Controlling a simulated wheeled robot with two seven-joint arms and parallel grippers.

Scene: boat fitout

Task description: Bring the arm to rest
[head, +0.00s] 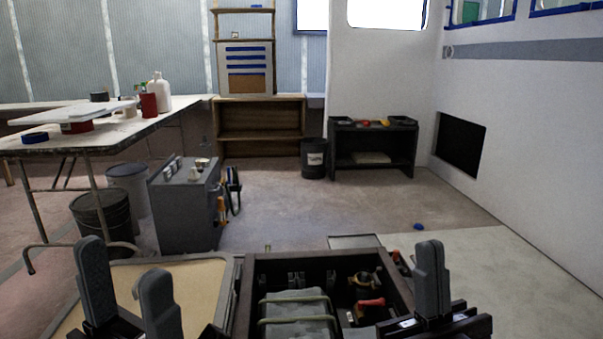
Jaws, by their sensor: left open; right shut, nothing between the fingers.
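My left gripper (126,292) is at the lower left of the head view. Its two grey fingers point up and stand apart, with nothing between them. It is over or in front of a tan board (190,279); the exact gap cannot be told. My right gripper (432,280) is at the lower right, fingers pointing up and closed together, with nothing held. It stands just right of a dark open box (384,262). The lower parts of both arms are cut off by the bottom edge.
The dark box holds a grey item with pale handles (297,315) and a red-handled tool (369,303). A grey cabinet (187,212), a folding table (120,132) and bins stand at left. A dark shelf (373,147) stands behind. A blue object (419,227) lies on open floor.

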